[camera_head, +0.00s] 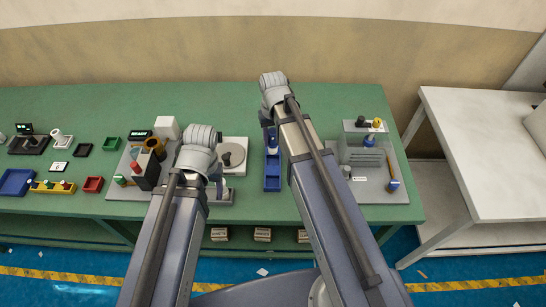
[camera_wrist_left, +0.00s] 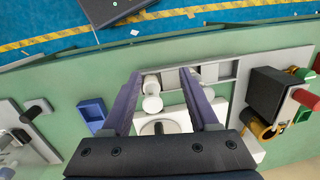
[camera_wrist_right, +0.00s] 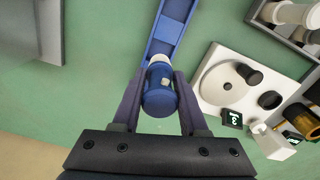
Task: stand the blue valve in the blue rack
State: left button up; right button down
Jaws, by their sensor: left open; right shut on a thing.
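The blue valve (camera_wrist_right: 160,98), a blue cylinder with a white part, is between the fingers of my right gripper (camera_wrist_right: 158,76), which is shut on it. The blue rack (camera_wrist_right: 152,47) is a long narrow tray just beyond the valve in the right wrist view. It also shows in the head view (camera_head: 272,184), beside my right arm. I cannot tell whether the valve touches the rack. My left gripper (camera_wrist_left: 158,72) is open, above white cylinders (camera_wrist_left: 152,95) in a grey tray. The rack also shows in the left wrist view (camera_wrist_left: 92,110).
A white plate with a round disc (camera_head: 232,153) lies between my grippers. A grey fixture (camera_head: 375,178) with small parts stands right of the rack. Boxes and small bins, including a red bin (camera_head: 93,184), are at left. Green table is bare behind the rack.

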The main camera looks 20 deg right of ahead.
aim_at(273, 131)
pick_arm(q)
jog(key=shift+f+b, duration=3.2)
jog(key=shift+f, duration=0.6)
pick_arm(e)
jog(key=shift+f, duration=3.8)
pick_arm(q)
jog(key=shift+r, duration=0.15)
pick_arm(e)
jog(key=shift+r, duration=0.15)
jog(key=shift+c, duration=2.2)
grip_release()
notch_tip(273, 131, up, 12)
jog(key=p, duration=1.2)
pick_arm(q)
notch_tip(273, 131, up, 12)
pick_arm(e)
jog(key=s+a+n+h, duration=0.1)
jog(key=s+a+n, duration=0.3)
jog(key=s+a, duration=0.6)
jog(key=s, duration=0.4)
jog(key=shift+a, duration=0.25)
jog(key=shift+s, duration=0.1)
